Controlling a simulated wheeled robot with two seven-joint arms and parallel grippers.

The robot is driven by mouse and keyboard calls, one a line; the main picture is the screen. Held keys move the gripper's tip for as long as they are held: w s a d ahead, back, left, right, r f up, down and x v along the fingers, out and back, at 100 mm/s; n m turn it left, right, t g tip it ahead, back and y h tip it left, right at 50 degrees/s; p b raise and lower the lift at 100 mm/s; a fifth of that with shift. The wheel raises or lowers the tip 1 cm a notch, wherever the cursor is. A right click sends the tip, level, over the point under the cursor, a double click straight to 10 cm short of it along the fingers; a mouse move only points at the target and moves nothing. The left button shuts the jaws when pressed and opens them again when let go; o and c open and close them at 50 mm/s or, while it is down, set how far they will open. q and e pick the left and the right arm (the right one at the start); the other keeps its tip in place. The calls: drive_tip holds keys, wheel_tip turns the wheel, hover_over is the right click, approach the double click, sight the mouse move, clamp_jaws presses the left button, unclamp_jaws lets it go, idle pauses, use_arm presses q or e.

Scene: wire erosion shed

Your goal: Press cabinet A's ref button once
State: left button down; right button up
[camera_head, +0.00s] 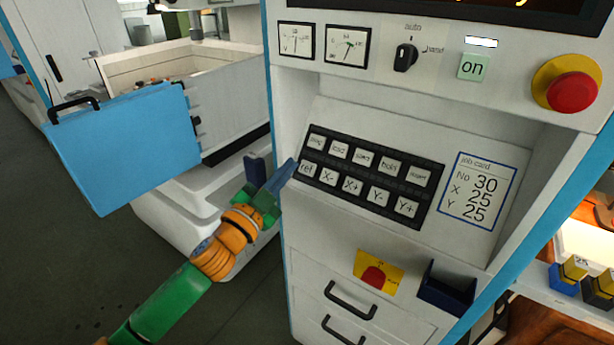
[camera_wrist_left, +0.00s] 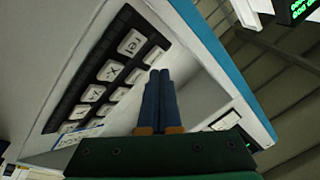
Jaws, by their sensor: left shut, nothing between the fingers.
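The ref button (camera_head: 307,170) is a white key at the left end of the lower row on the black keypad (camera_head: 372,176) of the white and blue cabinet (camera_head: 330,220). It also shows in the left wrist view (camera_wrist_left: 131,42), up and left of the fingertips. My left gripper (camera_head: 284,173) has its blue fingers together, empty, with the tips just left of the ref button. In the left wrist view the gripper (camera_wrist_left: 158,72) lies over the keypad's edge. I cannot tell whether the tips touch the panel. My right gripper is not in view.
Above the keypad are two dials, a black selector knob (camera_head: 405,57), a green on button (camera_head: 473,66) and a red stop button (camera_head: 572,93). A job card (camera_head: 478,190) is right of the keypad. An open blue door (camera_head: 120,150) stands at left.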

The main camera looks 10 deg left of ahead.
sight(307, 162)
use_arm(q)
drive_tip(key=shift+w+d+f+b, duration=0.25)
drive_tip(key=shift+w+f+b, duration=0.15)
drive_tip(key=shift+w+f, duration=0.25)
drive_tip(key=shift+w+d+f+b, duration=0.25)
drive_tip(key=shift+w+f+b, duration=0.15)
drive_tip(key=shift+w, duration=0.35)
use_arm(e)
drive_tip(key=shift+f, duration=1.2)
use_arm(q)
drive_tip(key=shift+w+d+f, duration=0.1)
drive_tip(key=shift+w+f, duration=0.1)
drive_tip(key=shift+w, duration=0.1)
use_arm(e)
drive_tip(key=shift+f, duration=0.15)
use_arm(q)
drive_tip(key=shift+w+d+f+b, duration=0.1)
drive_tip(key=shift+w+f+b, duration=0.15)
drive_tip(key=shift+b, duration=0.2)
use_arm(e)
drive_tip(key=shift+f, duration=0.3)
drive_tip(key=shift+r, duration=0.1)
use_arm(q)
drive_tip(key=shift+s+a+r+p, duration=0.2)
drive_tip(key=shift+s+r+p, duration=0.35)
drive_tip(key=shift+p, duration=0.25)
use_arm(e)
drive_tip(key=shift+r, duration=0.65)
